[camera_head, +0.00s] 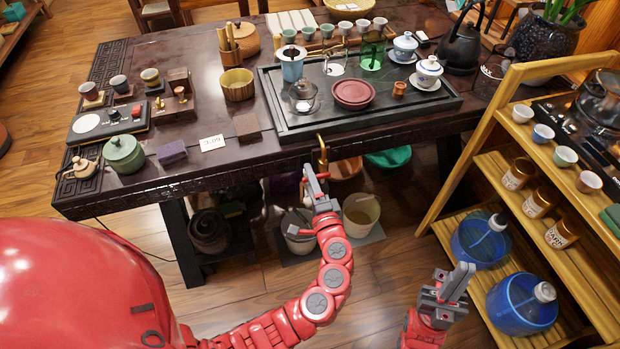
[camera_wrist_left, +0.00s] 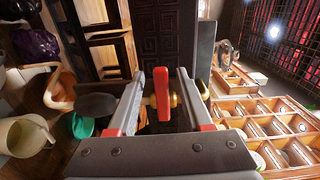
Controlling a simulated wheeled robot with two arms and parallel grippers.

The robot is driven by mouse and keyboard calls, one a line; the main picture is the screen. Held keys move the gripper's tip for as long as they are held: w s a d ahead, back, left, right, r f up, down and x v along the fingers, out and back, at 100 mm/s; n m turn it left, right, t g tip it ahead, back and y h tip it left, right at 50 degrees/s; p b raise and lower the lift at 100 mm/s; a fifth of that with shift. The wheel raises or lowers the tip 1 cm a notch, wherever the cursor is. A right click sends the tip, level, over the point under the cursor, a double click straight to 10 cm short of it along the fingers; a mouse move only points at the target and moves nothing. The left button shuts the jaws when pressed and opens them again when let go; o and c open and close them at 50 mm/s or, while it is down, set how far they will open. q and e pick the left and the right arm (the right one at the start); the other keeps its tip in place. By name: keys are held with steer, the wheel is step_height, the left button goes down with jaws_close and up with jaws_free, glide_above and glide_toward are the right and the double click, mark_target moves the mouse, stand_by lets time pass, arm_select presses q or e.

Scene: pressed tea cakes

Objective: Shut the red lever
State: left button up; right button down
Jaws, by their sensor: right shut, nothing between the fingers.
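The red lever (camera_wrist_left: 162,94) shows in the left wrist view, with a bit of brass beside it. It stands between the two fingers of my left gripper (camera_wrist_left: 157,95), with gaps on both sides. In the head view my left gripper (camera_head: 310,185) is just below the brass tap (camera_head: 322,152) at the front edge of the tea table. My right gripper (camera_head: 458,283) is shut and empty, low at the right, well away from the tap.
The dark tea table (camera_head: 200,135) holds a tea tray (camera_head: 290,125), a green jar (camera_head: 123,154) and small boxes. Buckets (camera_head: 361,214) stand on the floor below. A wooden shelf (camera_head: 480,165) with cups and blue water bottles (camera_head: 522,304) stands at the right.

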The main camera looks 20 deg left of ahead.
arm_select(q)
steer(key=v, duration=1.7)
steer(key=shift+s, duration=0.2)
steer(key=shift+w+d, duration=0.1)
steer(key=shift+d, duration=0.05)
